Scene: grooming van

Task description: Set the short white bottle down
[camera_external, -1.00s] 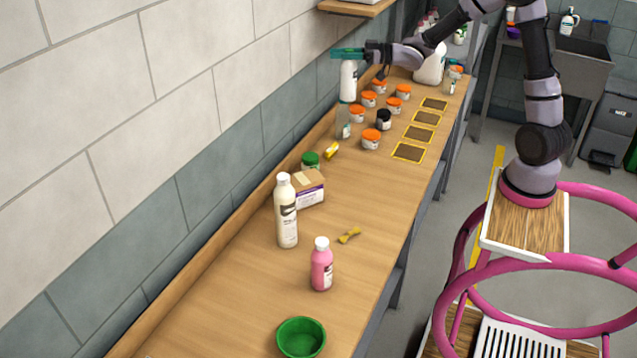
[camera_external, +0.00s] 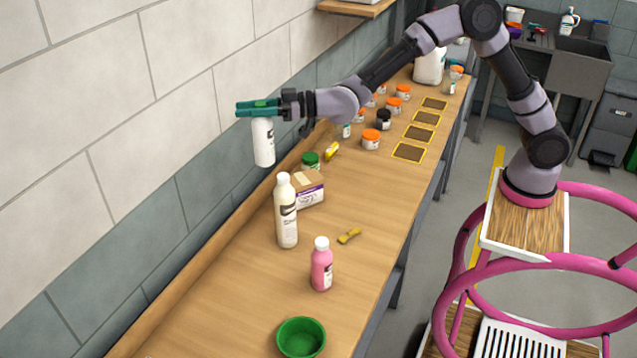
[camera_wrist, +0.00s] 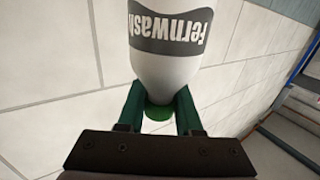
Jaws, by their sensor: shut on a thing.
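The short white bottle (camera_external: 263,143) hangs upright below my gripper (camera_external: 258,107) in the external view. It is in the air near the wall, above the back edge of the wooden counter (camera_external: 228,280). The green jaws are shut on its top end. In the wrist view the white bottle (camera_wrist: 165,68) carries a grey band reading "Fernwash". Its green cap (camera_wrist: 158,112) shows between the green fingers of my gripper (camera_wrist: 160,105).
A tall cream bottle (camera_external: 286,215), a box (camera_external: 309,190), a pink bottle (camera_external: 321,268), a yellow bone-shaped item (camera_external: 349,236) and a green bowl (camera_external: 301,338) stand on the counter. Orange-lidded jars (camera_external: 371,139) and dark yellow-edged squares (camera_external: 409,152) are farther back. Bare wood lies left of the bowl.

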